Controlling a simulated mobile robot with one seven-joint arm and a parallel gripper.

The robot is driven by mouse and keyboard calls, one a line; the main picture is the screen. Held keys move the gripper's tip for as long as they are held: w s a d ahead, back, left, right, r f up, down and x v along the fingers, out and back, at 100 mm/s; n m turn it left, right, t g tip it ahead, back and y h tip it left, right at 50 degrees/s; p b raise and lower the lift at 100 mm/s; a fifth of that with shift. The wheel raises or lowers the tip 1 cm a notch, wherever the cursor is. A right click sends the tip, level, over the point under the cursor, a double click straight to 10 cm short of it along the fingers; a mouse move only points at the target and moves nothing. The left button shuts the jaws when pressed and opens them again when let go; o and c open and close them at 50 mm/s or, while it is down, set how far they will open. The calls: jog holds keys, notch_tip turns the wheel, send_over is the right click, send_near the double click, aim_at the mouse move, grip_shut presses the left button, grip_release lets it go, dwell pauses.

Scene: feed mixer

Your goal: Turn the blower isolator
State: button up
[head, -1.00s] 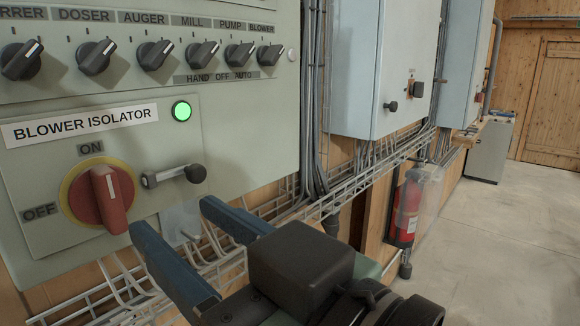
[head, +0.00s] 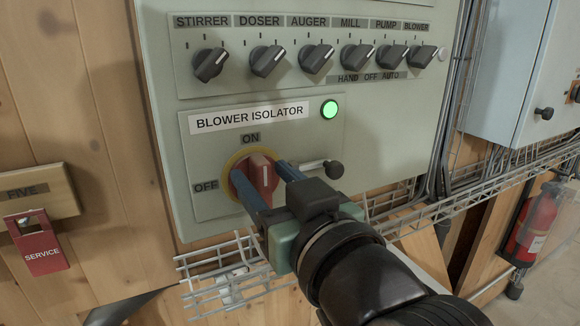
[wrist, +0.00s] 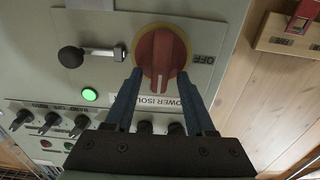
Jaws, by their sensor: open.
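The blower isolator is a red rotary handle (head: 264,181) on a yellow ring, on a grey-green panel. Its white line stands upright, toward the ON label (head: 250,139); the OFF label (head: 206,186) is at its left. My gripper (head: 259,174) is open, with one blue finger on each side of the handle. In the wrist view the handle (wrist: 161,58) lies between and just beyond the fingertips (wrist: 160,76). I cannot tell whether the fingers touch it. The fingers partly hide the handle and ring in the head view.
A small lever with a black knob (head: 335,169) sticks out close right of my fingers. A green lamp (head: 330,109) is lit above it. Several selector switches (head: 315,60) line the panel above. A wire tray (head: 215,268) runs below. A red SERVICE tag (head: 41,245) hangs at left.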

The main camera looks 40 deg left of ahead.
grip_shut()
dwell(0.3)
jog(key=shift+f+n+b, duration=0.15)
jog(key=shift+n+b, duration=0.15)
jog(key=shift+b, duration=0.35)
jog(key=n+b, duration=0.1)
jog(key=b, duration=0.1)
jog(key=n+b, duration=0.1)
jog(key=b, duration=0.1)
jog(key=shift+s+a+f+n, duration=0.15)
jog(key=shift+s+f+n, duration=0.05)
jog(key=shift+n, duration=0.2)
jog(key=shift+s+a+f+n+b, duration=0.1)
jog(key=shift+s+f+n+b, duration=0.1)
jog(key=shift+n+b, duration=2.1)
jog(key=shift+s+a+f+n+b, duration=0.1)
jog(key=shift+s+f+n+b, duration=0.1)
jog(key=shift+n+b, duration=2.15)
jog(key=shift+s+a+f+n+b, duration=0.1)
jog(key=shift+s+f+n+b, duration=0.1)
jog(key=shift+n+b, duration=2.1)
jog(key=shift+n, duration=0.45)
